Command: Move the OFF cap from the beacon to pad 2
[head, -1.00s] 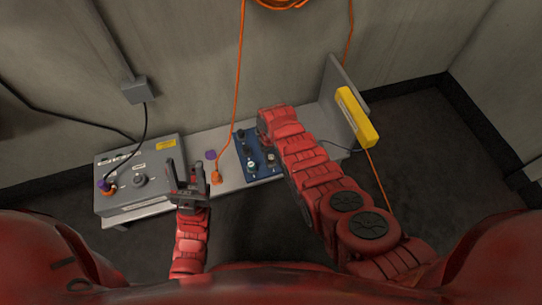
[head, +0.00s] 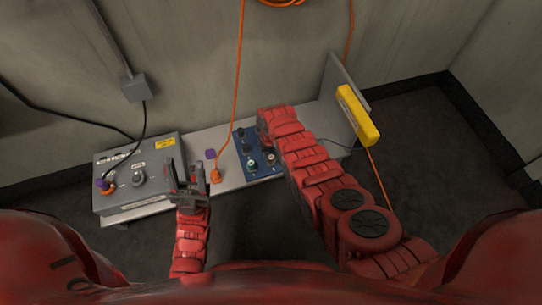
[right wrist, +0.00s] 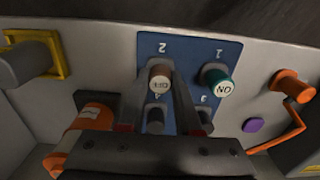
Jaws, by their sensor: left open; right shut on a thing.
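The OFF cap (right wrist: 160,79), brownish with a pale top, is between the fingertips of my right gripper (right wrist: 161,80), which is shut on it. It is at the pad marked 2 on the blue board (right wrist: 185,52); I cannot tell whether it is fully seated. In the head view the blue board (head: 263,172) is partly covered by my right arm, and the right fingers are hidden. The teal ON cap (right wrist: 217,82) stands at pad 1. An orange cylinder with a white label (right wrist: 97,114), possibly the beacon, lies beside the board. My left gripper (head: 184,170) is open and empty.
Dark posts (right wrist: 155,117) stand on the board's other pads. A grey box (head: 118,188) with a knob and cables is at the left. An orange plug (head: 216,176) and purple patch (head: 210,154) lie between. A yellow block (head: 357,116) is at the shelf's right end.

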